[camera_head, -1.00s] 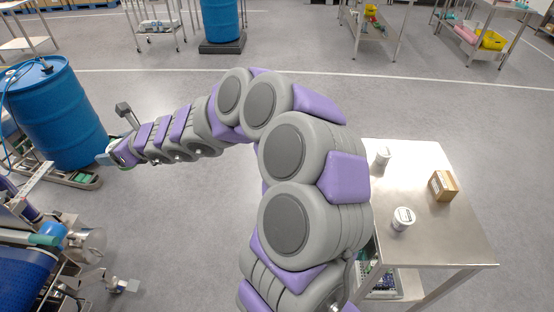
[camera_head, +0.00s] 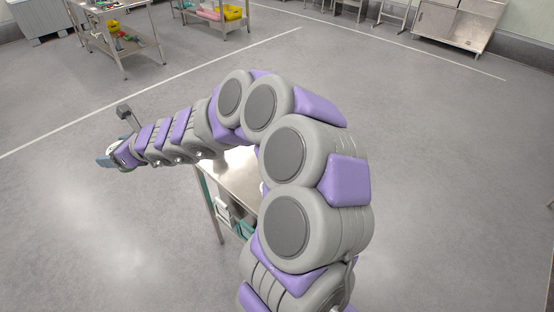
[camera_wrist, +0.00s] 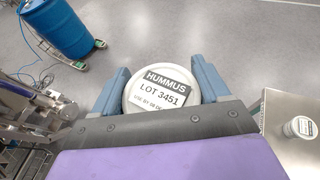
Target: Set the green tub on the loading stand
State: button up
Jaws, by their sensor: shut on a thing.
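In the wrist view, my gripper (camera_wrist: 160,88) is shut on a round tub (camera_wrist: 160,90) with a white lid marked HUMMUS, LOT 3451. I look down on the lid between the two blue-grey fingers. The tub's sides are hidden, so I cannot tell whether it is green. In the head view, my gripper (camera_head: 106,160) is small at the far left, held out over the floor. I cannot pick out the loading stand for certain. A steel table (camera_head: 240,178) is largely hidden behind my arm.
In the wrist view, the steel table's edge (camera_wrist: 268,118) is at the right, with another white-lidded tub (camera_wrist: 299,127) on it. A blue barrel (camera_wrist: 58,25) stands upper left, with machinery (camera_wrist: 45,112) below. Shelving carts (camera_head: 118,38) stand far back. The floor between is clear.

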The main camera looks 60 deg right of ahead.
aim_at(242, 174)
jog(key=z, duration=0.4)
jog(key=i+j+z, duration=0.1)
jog(key=z, duration=0.25)
jog(key=j+z, duration=0.15)
jog(key=z, duration=0.25)
jog(key=j+z, duration=0.15)
jog(key=z, duration=0.25)
jog(key=i+j, duration=0.1)
jog(key=j, duration=0.85)
jog(key=i+j, duration=0.15)
jog(key=j, duration=0.35)
jog(key=i+j, duration=0.1)
jog(key=j, duration=0.35)
jog(key=z, duration=0.05)
